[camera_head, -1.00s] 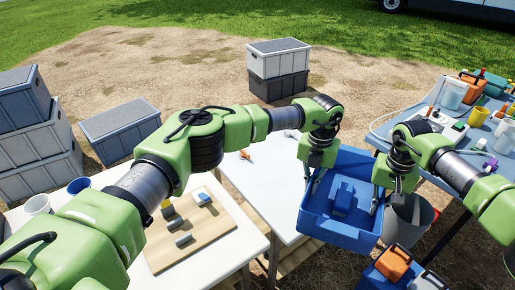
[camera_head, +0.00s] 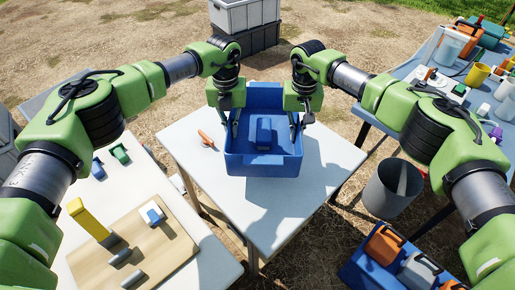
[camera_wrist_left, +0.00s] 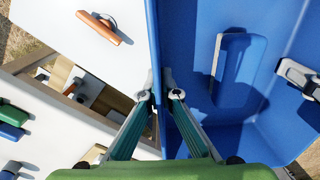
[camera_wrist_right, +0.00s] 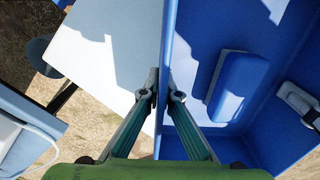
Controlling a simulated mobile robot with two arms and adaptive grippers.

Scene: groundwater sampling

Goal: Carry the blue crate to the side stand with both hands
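The blue crate (camera_head: 264,164) is over the middle of the white side stand (camera_head: 190,137), roughly level, with a blue block-like item (camera_head: 264,132) inside. Its shadow falls on the stand top; I cannot tell whether its base touches. My left gripper (camera_head: 232,132) is shut on the crate's left wall, with one finger on each side of the wall (camera_wrist_left: 160,60) in the left wrist view. My right gripper (camera_head: 297,130) is shut on the right wall, and its fingers straddle the wall (camera_wrist_right: 166,60) in the right wrist view.
An orange-handled tool (camera_head: 206,138) lies on the stand left of the crate. A white table with a wooden board (camera_head: 150,258) is at front left. A grey bucket (camera_head: 390,190) and a blue table (camera_head: 440,125) with bottles are right. Stacked grey crates (camera_head: 245,15) stand behind.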

